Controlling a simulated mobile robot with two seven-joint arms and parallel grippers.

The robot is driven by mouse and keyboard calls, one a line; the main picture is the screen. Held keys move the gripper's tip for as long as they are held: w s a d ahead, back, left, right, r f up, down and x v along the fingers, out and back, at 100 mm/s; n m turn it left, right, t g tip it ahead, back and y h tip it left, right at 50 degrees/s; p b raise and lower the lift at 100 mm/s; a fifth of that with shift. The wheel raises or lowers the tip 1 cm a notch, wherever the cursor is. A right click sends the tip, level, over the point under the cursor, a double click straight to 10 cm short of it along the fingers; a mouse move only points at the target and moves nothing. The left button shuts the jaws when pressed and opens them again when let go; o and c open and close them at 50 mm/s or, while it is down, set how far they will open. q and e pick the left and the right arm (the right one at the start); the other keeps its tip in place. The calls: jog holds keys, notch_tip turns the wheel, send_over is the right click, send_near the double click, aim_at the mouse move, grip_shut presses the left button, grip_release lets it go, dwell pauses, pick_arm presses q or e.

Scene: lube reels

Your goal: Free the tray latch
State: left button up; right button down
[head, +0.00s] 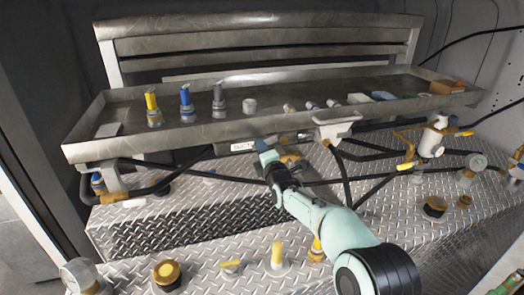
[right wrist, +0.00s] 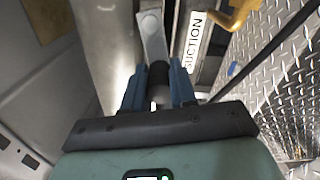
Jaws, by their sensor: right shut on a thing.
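A long metal tray (head: 180,141) stands above the tread-plate deck, with its front wall facing me. My right gripper (head: 266,155) is at the tray's front lower edge, near the middle. In the right wrist view its blue fingers (right wrist: 158,88) are shut on the dark grip of a flat grey lever (right wrist: 153,38), which I take for the tray latch. The lever runs up past the fingertips, beside a white label reading SUCTION (right wrist: 195,40). In the head view the gripper hides most of the lever. My left gripper is not in view.
Yellow (head: 152,105), blue (head: 186,101) and grey fittings stand in the tray. A white bracket (head: 335,128) sits right of my gripper. Black hoses (head: 150,190) run below the tray. Valves and a gauge (head: 478,161) stand at the right, capped fittings (head: 167,273) in front.

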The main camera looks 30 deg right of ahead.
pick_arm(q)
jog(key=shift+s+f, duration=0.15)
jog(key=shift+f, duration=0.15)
pick_arm(e)
jog(key=shift+d+f+n, duration=0.1)
jog(key=shift+f+n, duration=0.05)
jog(key=shift+n, duration=0.35)
jog(key=c, duration=0.9)
grip_release()
jog(key=shift+f, duration=0.1)
jog(key=shift+s+b, duration=0.4)
jog(key=shift+s, duration=0.05)
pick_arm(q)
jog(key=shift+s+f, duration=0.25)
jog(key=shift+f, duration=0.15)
pick_arm(e)
jog(key=v, duration=1.2)
jog(key=shift+s, duration=0.25)
